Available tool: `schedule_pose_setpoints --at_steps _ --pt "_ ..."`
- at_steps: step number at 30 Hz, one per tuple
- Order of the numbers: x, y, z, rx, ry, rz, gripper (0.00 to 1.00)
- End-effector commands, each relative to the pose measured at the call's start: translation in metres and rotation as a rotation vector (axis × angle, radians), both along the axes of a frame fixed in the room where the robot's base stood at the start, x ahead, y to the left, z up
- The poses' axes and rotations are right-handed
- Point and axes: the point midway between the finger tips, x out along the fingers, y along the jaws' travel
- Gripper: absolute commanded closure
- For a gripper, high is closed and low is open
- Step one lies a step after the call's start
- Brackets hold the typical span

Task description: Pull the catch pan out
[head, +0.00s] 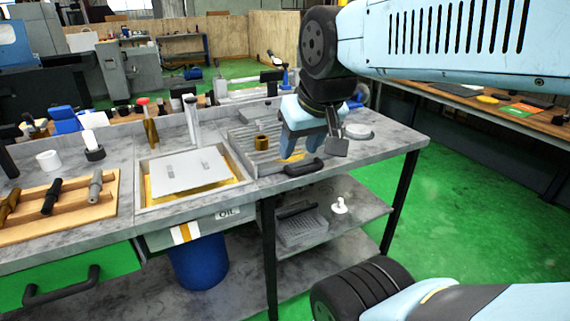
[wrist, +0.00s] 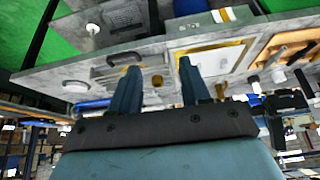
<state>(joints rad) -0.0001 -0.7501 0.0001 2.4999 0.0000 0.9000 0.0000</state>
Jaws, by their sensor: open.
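A grooved grey pan (head: 240,137) with a black bar handle (head: 304,167) at its front is set in the bench top; it looks like the catch pan. A small brass cup (head: 262,142) stands on it. My gripper (head: 300,153) is open and empty, above the pan's right part and close behind the handle in the head view. It hides part of the pan. In the wrist view, the handle (wrist: 118,58) lies beside the left finger of my gripper (wrist: 158,66), and the brass cup (wrist: 157,80) shows between the fingers. No contact with the handle is visible.
A sunken basin with a white plate (head: 188,170) is left of the pan. An OIL-labelled box (head: 228,213) and a blue bin (head: 198,265) are below. Green floor (head: 480,215) is free at right.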

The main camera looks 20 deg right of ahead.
Motion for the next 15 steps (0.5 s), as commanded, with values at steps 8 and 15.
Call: schedule_pose_setpoints --at_steps 8,15 --pt "0.0 0.0 0.0 0.0 0.0 0.0 0.54" --pt "0.015 -0.002 0.001 0.035 0.021 -0.076 0.54"
